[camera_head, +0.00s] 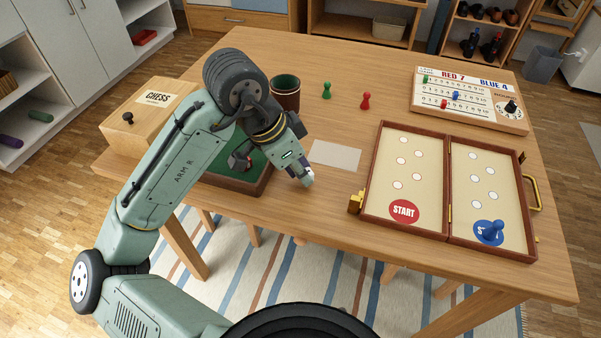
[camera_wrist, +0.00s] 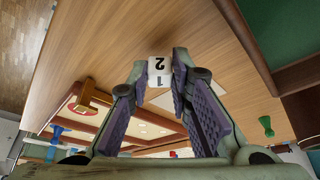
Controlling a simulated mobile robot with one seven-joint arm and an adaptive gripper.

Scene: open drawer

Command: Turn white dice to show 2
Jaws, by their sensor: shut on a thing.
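My gripper (camera_head: 301,175) reaches down at the near side of the table, between the green-lined tray and the open game board. In the wrist view my gripper (camera_wrist: 160,76) is shut on the white dice (camera_wrist: 159,71), which sits at the fingertips. Two of its faces show there, one with a black 2 and one with a 1. In the head view the white dice (camera_head: 309,182) is a small pale patch at the fingertips, and its upper face cannot be read. I cannot tell whether it touches the table (camera_head: 292,215).
The green-lined tray (camera_head: 258,188) lies left, partly behind my arm. A white card (camera_head: 335,156) lies just beyond my gripper. The open game board (camera_head: 372,217) is right. A dark cup (camera_head: 286,100), green pawn (camera_head: 326,91) and red pawn (camera_head: 366,101) stand farther back.

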